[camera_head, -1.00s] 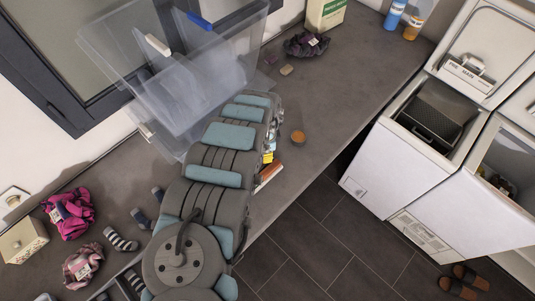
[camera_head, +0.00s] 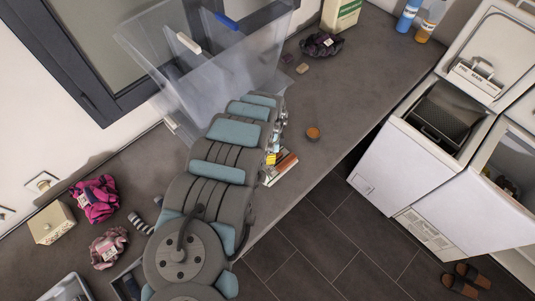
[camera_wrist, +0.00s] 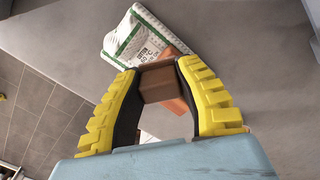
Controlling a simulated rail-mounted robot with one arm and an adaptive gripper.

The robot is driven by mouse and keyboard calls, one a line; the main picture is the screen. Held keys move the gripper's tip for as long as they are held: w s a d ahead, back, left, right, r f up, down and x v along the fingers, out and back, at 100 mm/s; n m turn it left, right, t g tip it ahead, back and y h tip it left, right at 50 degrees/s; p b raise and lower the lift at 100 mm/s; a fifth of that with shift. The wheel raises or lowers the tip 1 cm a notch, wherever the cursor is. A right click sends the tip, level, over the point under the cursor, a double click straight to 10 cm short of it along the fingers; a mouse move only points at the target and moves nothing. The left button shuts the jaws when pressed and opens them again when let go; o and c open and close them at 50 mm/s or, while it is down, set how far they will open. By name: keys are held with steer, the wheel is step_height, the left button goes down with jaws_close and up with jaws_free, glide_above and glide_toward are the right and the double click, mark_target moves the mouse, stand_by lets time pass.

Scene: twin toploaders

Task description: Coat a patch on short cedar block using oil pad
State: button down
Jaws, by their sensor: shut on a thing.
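My gripper (camera_wrist: 160,70), with yellow-ridged fingers, is shut on a brown block (camera_wrist: 158,82) in the wrist view. I cannot tell from its look whether this is the oil pad or the cedar block. An orange-brown piece (camera_wrist: 179,103) lies just beyond and partly behind it; contact between them is unclear. A white, green-edged printed item (camera_wrist: 128,42) lies beside that piece. In the head view my gripper (camera_head: 271,158) is mostly hidden by my arm, near the counter's front edge. The orange-brown piece (camera_head: 286,164) shows just right of it.
A small round brown item (camera_head: 313,133) and a tan block (camera_head: 303,68) stand on the grey counter (camera_head: 360,80). A clear bin (camera_head: 200,75) stands behind my arm. Dark clothing (camera_head: 322,44) lies at the back. Open white toploaders (camera_head: 395,165) stand across the floor at right.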

steer(key=shift+r+p, duration=1.7)
steer(key=shift+r, duration=0.65)
